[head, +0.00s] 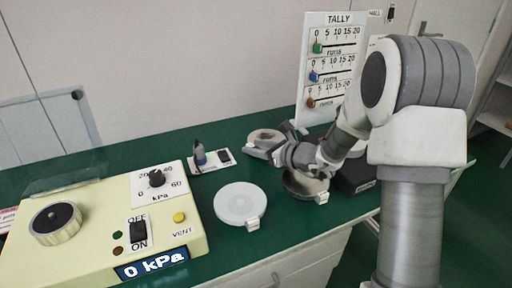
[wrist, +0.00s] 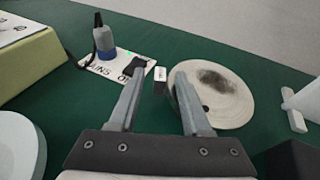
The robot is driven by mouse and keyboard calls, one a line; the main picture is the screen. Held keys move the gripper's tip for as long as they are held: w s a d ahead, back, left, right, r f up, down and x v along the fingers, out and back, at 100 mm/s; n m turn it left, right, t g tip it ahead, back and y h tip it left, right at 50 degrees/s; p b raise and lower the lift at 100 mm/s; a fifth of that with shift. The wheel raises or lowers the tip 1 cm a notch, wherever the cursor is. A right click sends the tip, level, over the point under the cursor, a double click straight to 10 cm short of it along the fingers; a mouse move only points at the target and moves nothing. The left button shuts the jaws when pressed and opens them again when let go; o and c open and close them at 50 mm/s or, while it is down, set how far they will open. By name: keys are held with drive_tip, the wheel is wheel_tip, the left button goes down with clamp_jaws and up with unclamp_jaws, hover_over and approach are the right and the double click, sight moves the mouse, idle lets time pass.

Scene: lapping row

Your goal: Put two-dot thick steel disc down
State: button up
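A pale round disc (wrist: 222,92) with a dark grey smudge lies flat on the green bench in the wrist view, just beyond my right finger. It also shows at the back of the bench in the head view (head: 265,135). Its small dark tab with a white face (wrist: 160,75) stands between my fingertips, with a gap on both sides. Marks on the tab are too small to read as dots. My gripper (wrist: 160,80) is open, low over the bench; in the head view (head: 262,151) it is beside this disc. Nothing is held.
A white disc (head: 240,202) lies front centre. Another disc (head: 303,186) lies partly under my arm, near a black box (head: 357,176). The cream control box (head: 95,235) reads 0 kPa.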

drive_tip(key=shift+r, duration=0.25)
drive_tip(key=p+v, duration=0.3)
drive_tip(key=v, duration=0.8)
drive_tip(key=shift+s+d+r, duration=0.1)
drive_tip(key=shift+d, duration=0.05)
drive_tip(key=shift+s+r, duration=0.15)
drive_tip(key=shift+s, duration=0.15)
drive_tip(key=s+a+r+n+g+h, duration=0.1)
drive_tip(key=s+a+r+n+g, duration=0.25)
drive_tip(key=s+n, duration=0.5)
drive_tip(key=s+a+r+n+g+h, duration=0.1)
drive_tip(key=s+a+r+n+g, duration=0.25)
drive_tip(key=s+n, duration=0.5)
drive_tip(key=s+d+r+n+t+h, duration=0.2)
drive_tip(key=s+d+n+h, duration=0.6)
drive_tip(key=d, duration=0.3)
drive_tip(key=shift+s+d+r+n, duration=0.3)
drive_tip(key=shift+s+r+n, duration=0.1)
drive_tip(key=shift+s+n, duration=0.45)
